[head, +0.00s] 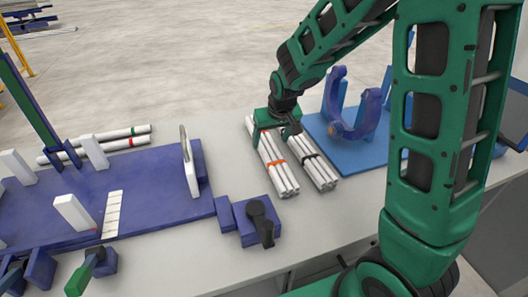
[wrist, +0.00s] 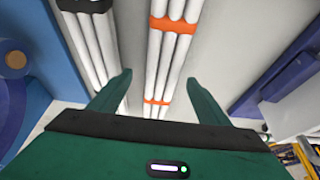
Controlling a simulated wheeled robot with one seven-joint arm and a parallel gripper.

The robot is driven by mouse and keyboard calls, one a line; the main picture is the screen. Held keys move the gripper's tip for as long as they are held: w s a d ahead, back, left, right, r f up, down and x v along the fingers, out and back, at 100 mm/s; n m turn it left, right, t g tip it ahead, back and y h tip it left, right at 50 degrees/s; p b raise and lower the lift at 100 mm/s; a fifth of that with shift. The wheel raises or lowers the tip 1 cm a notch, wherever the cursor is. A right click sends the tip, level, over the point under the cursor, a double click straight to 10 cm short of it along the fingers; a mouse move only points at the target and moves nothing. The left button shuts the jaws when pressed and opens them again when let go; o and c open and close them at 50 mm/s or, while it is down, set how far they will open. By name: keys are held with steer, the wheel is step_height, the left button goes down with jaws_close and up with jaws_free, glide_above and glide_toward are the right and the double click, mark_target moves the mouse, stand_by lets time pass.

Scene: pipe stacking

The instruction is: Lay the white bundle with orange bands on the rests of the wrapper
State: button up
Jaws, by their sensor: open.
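The white bundle with orange bands (head: 279,176) lies on the grey table, left of a white bundle with black bands (head: 319,172). My gripper (head: 277,134) is open over the far part of the orange-banded bundle. In the wrist view the orange-banded bundle (wrist: 166,62) runs between my two open fingers (wrist: 157,82); whether they touch it I cannot tell. The black-banded bundle (wrist: 101,38) is to its left. The wrapper, a blue open ring (head: 371,118) on a blue base (head: 352,157), stands to the right; its rests are partly hidden behind the ring and my arm.
A purple board (head: 160,194) with white upright plates (head: 73,211) fills the left of the table. Loose white pipes (head: 117,146) lie at its far edge. A purple block with a black lever (head: 259,221) stands near the front. Bare table lies around the bundles.

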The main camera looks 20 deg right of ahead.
mark_target(268, 145)
steer(key=x, duration=0.4)
steer(key=shift+w+a+f, duration=0.15)
steer(key=shift+a+f, duration=0.1)
steer(key=shift+f, duration=0.15)
steer(key=c, duration=1.5)
